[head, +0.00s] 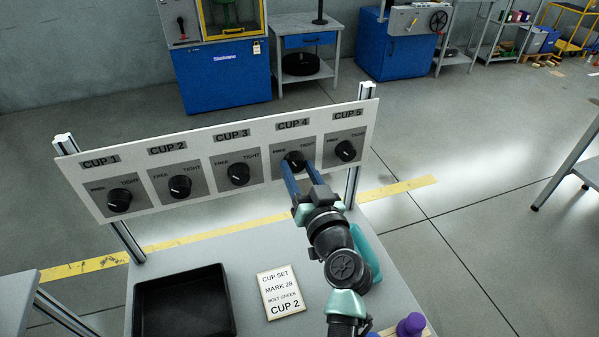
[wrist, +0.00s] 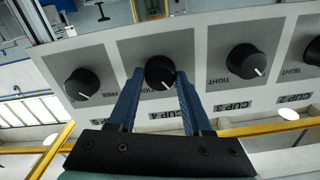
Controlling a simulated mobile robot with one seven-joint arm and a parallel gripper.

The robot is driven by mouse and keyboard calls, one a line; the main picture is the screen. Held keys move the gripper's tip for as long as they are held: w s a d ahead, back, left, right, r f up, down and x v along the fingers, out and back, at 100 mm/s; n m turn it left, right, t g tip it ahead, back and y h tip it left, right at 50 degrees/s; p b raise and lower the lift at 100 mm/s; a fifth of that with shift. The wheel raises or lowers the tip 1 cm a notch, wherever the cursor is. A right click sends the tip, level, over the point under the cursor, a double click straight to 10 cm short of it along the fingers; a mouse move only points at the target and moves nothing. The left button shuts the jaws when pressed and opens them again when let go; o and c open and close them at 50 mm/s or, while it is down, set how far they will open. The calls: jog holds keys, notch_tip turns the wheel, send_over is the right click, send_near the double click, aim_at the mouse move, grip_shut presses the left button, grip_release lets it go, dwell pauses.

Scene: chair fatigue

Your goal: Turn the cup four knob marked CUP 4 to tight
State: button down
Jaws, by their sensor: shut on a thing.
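The CUP 4 knob (head: 294,160) is a round black knob on a grey plate, with FREE at its upper left and TIGHT at its upper right in the head view. My gripper (head: 299,167) reaches it from the front, its two blue fingers on either side. In the wrist view, where the labels appear upside down, my gripper (wrist: 160,76) is shut on the CUP 4 knob (wrist: 160,70). Its white mark there points to the lower right, towards the FREE side. The fingers partly cover the plate's lettering.
The white panel (head: 215,134) also carries knobs for CUP 1 (head: 119,200), CUP 2 (head: 180,187), CUP 3 (head: 238,174) and CUP 5 (head: 345,151). A black tray (head: 141,310), a card (head: 281,291) reading CUP 2 and a purple object (head: 411,324) are on the table.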

jog(key=m, duration=0.3)
jog(key=shift+m, duration=0.4)
jog(key=m, duration=0.3)
jog(key=shift+m, duration=0.3)
jog(key=m+p, duration=0.1)
jog(key=m, duration=0.3)
jog(key=shift+m+p, duration=0.4)
jog(key=shift+m, duration=1.5)
jog(key=shift+c, duration=1.6)
grip_release()
